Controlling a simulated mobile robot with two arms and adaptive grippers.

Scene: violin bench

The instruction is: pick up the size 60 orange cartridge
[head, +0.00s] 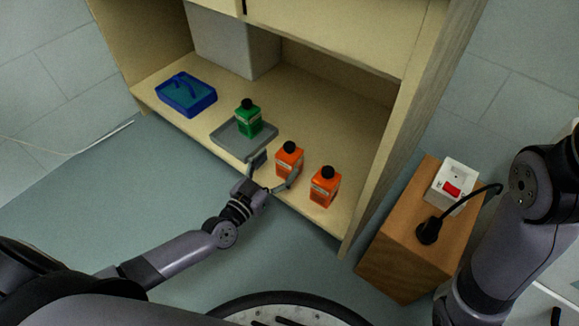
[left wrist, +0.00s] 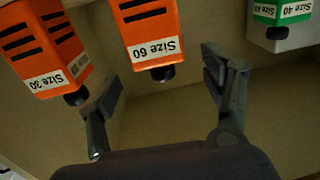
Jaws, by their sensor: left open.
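The size 60 orange cartridge (head: 289,161) has a black cap and stands upright on the shelf's front part. In the left wrist view its "Size 60" label (left wrist: 153,48) appears upside down. My left gripper (head: 275,170) is open in front of it, with one finger toward each side. In the left wrist view the cartridge shows between and beyond the fingertips (left wrist: 163,78); I cannot tell whether they touch it. A second orange cartridge (head: 325,188), marked Size 30 (left wrist: 43,48), stands to its right in the head view. My right gripper is out of view.
A green size 40 cartridge (head: 248,120) stands on a grey tray (head: 227,137) left of the orange ones. A blue basket (head: 186,94) sits farther left. A wooden box (head: 398,245) with a red-switched socket (head: 453,187) stands right of the shelf.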

